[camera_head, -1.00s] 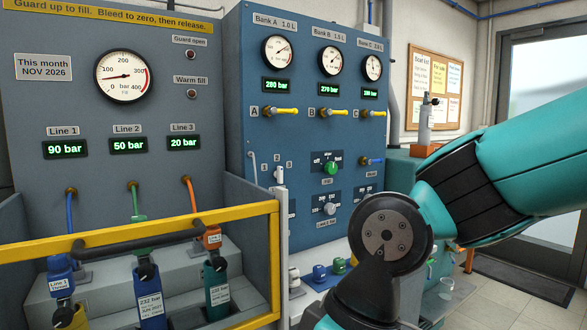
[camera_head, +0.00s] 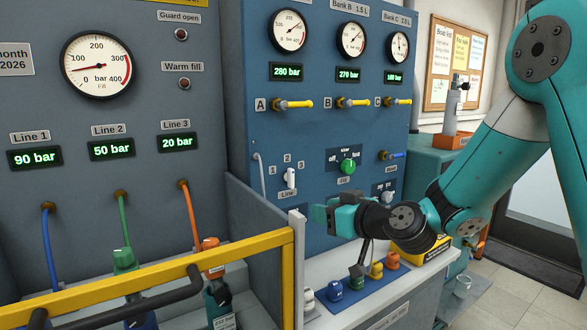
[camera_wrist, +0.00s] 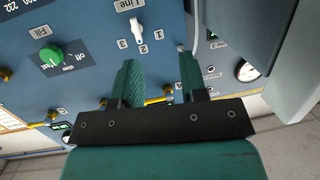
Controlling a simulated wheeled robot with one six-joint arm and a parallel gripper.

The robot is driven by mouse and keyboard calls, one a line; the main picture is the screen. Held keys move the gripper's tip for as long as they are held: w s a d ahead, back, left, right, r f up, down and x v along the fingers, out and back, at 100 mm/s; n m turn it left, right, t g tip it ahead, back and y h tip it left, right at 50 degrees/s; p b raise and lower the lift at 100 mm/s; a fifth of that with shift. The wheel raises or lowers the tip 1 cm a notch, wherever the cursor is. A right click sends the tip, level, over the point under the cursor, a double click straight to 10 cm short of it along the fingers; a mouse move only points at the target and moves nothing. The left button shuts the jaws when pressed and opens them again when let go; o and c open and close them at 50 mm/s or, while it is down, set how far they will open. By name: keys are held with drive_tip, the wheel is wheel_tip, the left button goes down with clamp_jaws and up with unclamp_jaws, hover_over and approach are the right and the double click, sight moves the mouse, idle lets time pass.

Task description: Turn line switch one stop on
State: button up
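The line switch (camera_head: 290,178) is a white lever knob on the blue panel, with labels 1, 2 and 3 around its top. It stands about upright, seemingly toward 2. In the wrist view, upside down, the switch (camera_wrist: 137,30) shows near the top, just beyond the fingertips. My gripper (camera_head: 322,213) is in front of the blue panel, below and right of the switch in the head view. Its teal fingers (camera_wrist: 160,68) are apart with nothing between them. They appear clear of the switch.
A green off/slow/fast knob (camera_head: 347,166) sits right of the switch. A yellow guard bar (camera_head: 150,277) and a grey side wall (camera_head: 262,215) stand to the left. Below my gripper, a blue tray (camera_head: 345,302) holds several coloured fittings. Yellow bank valve handles (camera_head: 295,104) stick out above.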

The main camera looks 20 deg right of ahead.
sight(293, 175)
drive_tip(key=w+t+p, duration=0.1)
drive_tip(key=w+p, duration=0.2)
drive_tip(key=w, duration=0.3)
drive_tip(key=w+a+r+t+h+p, duration=0.1)
drive_tip(key=w+p, duration=0.2)
drive_tip(key=w, duration=0.3)
drive_tip(key=w+a+r+m+t+p, duration=0.1)
drive_tip(key=w+p, duration=0.3)
drive_tip(key=w, duration=0.1)
drive_tip(key=shift+w+a+r, duration=0.15)
drive_tip(key=shift+w+r, duration=0.05)
drive_tip(key=shift+w, duration=0.2)
drive_tip(key=shift+w+a+f, duration=0.1)
drive_tip(key=shift+w, duration=0.45)
clamp_jaws()
